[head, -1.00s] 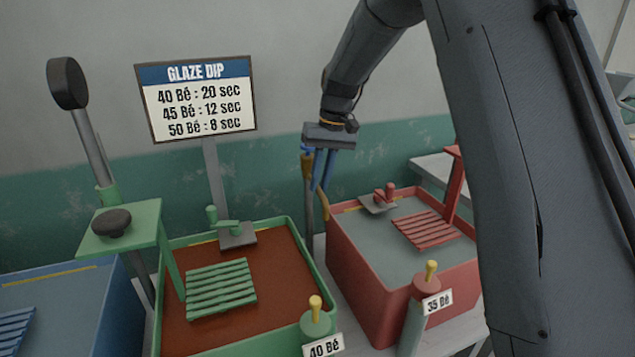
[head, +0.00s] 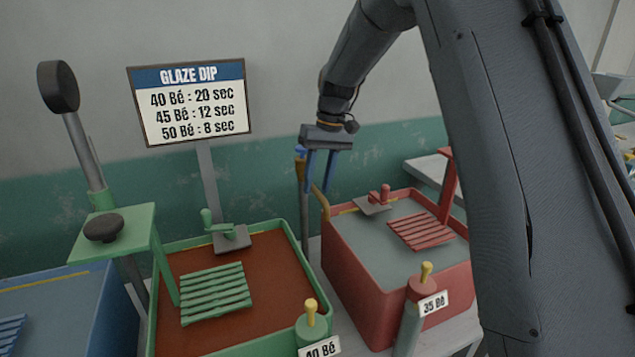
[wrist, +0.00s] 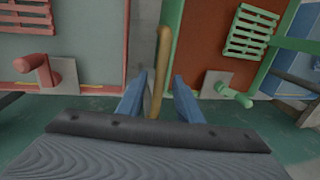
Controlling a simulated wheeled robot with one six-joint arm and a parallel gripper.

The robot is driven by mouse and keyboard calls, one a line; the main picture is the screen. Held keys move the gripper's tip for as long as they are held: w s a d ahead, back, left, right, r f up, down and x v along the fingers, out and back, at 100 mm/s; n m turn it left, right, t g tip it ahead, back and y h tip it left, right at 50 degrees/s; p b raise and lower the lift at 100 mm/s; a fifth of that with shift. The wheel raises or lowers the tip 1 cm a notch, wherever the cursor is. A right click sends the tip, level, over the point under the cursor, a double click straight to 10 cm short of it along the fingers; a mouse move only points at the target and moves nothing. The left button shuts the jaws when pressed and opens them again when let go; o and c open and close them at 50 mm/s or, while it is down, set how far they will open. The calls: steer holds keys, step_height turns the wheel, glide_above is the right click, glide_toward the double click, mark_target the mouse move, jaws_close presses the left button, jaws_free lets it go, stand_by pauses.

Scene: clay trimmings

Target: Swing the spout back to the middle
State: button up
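The spout is a thin brass-coloured tube (head: 322,200) on a grey post with a blue top, standing behind the gap between the green tank (head: 312,285) and the red tank (head: 352,290). In the wrist view the spout (wrist: 161,65) runs over the gap, close to the green tank's edge. My gripper (head: 318,190) points down with its blue fingers apart. In the wrist view the spout lies between the open fingers (wrist: 160,85), with clear space to the right finger. Contact with the left finger is unclear.
The green tank holds brown glaze and a slatted rack (head: 215,290); the red tank holds grey liquid and a red rack (head: 420,232). Valve handles (head: 385,195) rise at the tanks' back edges. A glaze dip sign (head: 190,100) stands behind. A blue tank (head: 70,300) is at left.

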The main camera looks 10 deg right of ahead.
steer(key=shift+r, duration=0.1)
step_height(320, 180, up, 8)
steer(key=d+b, duration=0.1)
steer(key=b, duration=0.1)
steer(key=shift+w+d+f, duration=0.2)
steer(key=shift+d+f, duration=0.05)
steer(key=s+d+f+m, duration=0.1)
steer(key=s+d+f, duration=0.1)
steer(key=s+f, duration=0.3)
steer(key=s+d+f+m+t+h, duration=0.1)
steer(key=s+d+f, duration=0.2)
steer(key=s, duration=1.1)
steer(key=s+d+f+m+t+h, duration=0.1)
steer(key=s+d+f, duration=0.2)
steer(key=s+f, duration=0.5)
steer(key=shift+s, duration=1.15)
steer(key=shift+f, duration=0.1)
